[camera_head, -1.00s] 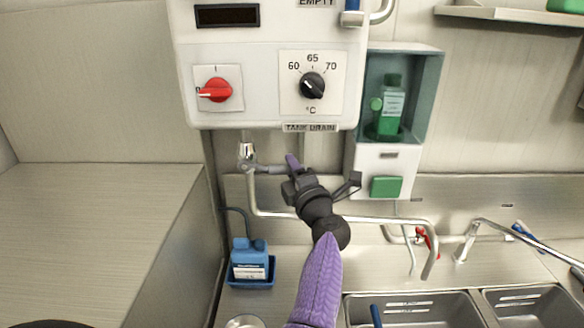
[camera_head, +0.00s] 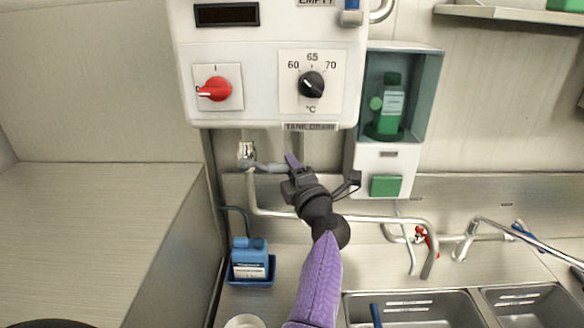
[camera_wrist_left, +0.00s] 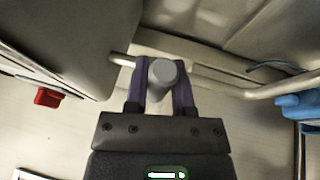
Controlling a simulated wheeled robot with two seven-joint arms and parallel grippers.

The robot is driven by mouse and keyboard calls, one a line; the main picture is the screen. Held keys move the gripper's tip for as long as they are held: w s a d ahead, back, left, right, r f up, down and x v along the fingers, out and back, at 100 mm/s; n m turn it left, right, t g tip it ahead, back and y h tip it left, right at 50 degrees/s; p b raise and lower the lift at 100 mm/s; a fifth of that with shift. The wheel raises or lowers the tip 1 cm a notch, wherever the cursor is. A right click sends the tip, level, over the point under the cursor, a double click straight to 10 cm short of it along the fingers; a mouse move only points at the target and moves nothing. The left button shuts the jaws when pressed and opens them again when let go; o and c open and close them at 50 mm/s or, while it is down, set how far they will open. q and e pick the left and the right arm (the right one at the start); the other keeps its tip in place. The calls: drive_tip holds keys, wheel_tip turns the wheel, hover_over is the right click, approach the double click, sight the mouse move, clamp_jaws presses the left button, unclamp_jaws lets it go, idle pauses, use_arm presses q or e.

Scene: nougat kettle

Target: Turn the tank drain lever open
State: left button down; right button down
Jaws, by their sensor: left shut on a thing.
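The tank drain valve (camera_head: 246,151) is a chrome fitting under the white control box, left of the "TANK DRAIN" label (camera_head: 310,127). Its grey lever (camera_head: 268,167) points right, roughly level, from the valve. My left gripper (camera_head: 291,163) has its purple fingers on the lever's right end, just below the label. In the left wrist view, the round grey end of the lever (camera_wrist_left: 164,74) sits between the two purple fingers, which are shut on it. My gripper hides part of the lever in the head view. My right gripper is not in view.
The white control box (camera_head: 265,82) hangs directly above. A green-bottle dispenser (camera_head: 386,187) is close on the right. A bent pipe (camera_head: 370,219) runs below my gripper toward the sink (camera_head: 412,308). A blue jug (camera_head: 250,256) stands lower left.

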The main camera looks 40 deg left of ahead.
use_arm(q)
drive_tip(key=shift+f, duration=0.25)
idle(0.3)
drive_tip(key=shift+s+a+f+m+t+h+b, duration=0.5)
drive_tip(key=shift+s+a+f+m+t+h, duration=0.9)
drive_tip(key=shift+m, duration=2.9)
drive_tip(key=shift+s+a+f+m+t+h+b, duration=0.85)
drive_tip(key=shift+f+m+t, duration=1.05)
drive_tip(key=shift+m, duration=2.4)
drive_tip(key=shift+s+a+f+m+t+h+b, duration=0.2)
drive_tip(key=shift+s+a+f+m+t+h, duration=1.15)
drive_tip(key=shift+m, duration=2.95)
drive_tip(key=shift+w+a+t, duration=0.15)
drive_tip(key=shift+w+t, duration=0.25)
drive_tip(key=shift+t, duration=0.35)
drive_tip(key=shift+c, duration=2.3)
unclamp_jaws()
